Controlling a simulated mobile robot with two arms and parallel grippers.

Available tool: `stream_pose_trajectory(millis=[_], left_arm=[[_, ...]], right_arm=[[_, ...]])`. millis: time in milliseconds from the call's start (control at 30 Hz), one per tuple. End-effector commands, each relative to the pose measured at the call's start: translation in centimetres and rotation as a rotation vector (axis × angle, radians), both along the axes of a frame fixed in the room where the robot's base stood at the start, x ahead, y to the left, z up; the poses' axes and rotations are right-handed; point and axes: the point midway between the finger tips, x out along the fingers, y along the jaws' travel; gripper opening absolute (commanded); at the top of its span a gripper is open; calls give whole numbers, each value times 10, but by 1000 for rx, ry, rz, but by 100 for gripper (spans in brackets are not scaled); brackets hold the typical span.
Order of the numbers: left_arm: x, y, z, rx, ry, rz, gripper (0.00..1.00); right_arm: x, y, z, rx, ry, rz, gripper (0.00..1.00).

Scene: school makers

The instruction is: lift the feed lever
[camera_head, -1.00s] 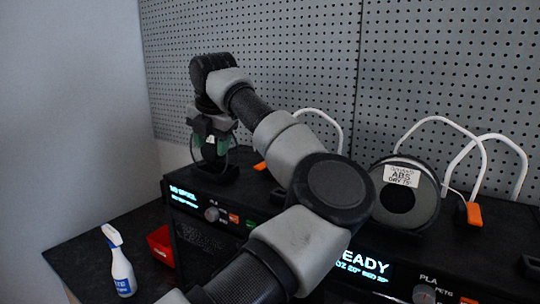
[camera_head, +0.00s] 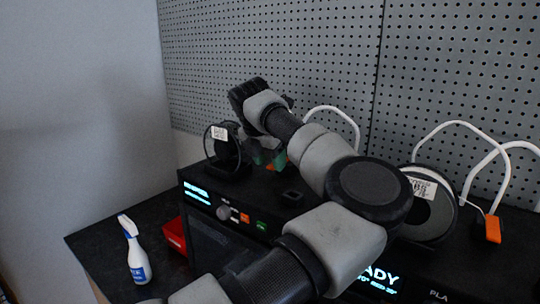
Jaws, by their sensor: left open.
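My left arm reaches up from the bottom. Its left gripper (camera_head: 267,154), with green on its fingers, points down over the top of the left black machine (camera_head: 215,240) and is open. A small orange part (camera_head: 269,167), which looks like the feed lever at the end of a white tube, shows just below the gripper and is mostly hidden by it. I cannot tell whether the fingers touch it. A second orange lever (camera_head: 493,229) stands on the right machine, clear of the arm. My right gripper is not in view.
A spool (camera_head: 226,145) stands left of the gripper; a larger labelled spool (camera_head: 430,205) sits right of my elbow. A white spray bottle (camera_head: 137,256) and a red bin (camera_head: 175,235) are on the dark table at left. A pegboard (camera_head: 300,55) rises behind.

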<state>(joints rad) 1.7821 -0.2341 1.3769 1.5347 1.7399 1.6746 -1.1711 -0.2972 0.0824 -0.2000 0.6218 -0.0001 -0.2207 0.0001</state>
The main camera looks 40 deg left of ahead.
Motion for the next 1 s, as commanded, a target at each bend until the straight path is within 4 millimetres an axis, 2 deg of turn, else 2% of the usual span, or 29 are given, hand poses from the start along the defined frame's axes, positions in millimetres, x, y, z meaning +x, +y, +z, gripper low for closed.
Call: stream_pose_trajectory(millis=[333, 633, 867, 1000], left_arm=[[1, 0, -4, 1, -1, 0, 47], [1, 0, -4, 1, 0, 0, 1], [1, 1, -3, 1, 2, 0, 0], [1, 9, 0, -1, 24, 2, 0]], right_arm=[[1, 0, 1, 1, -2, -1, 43], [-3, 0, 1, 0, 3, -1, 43], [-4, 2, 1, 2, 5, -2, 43], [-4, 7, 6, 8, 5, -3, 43]])
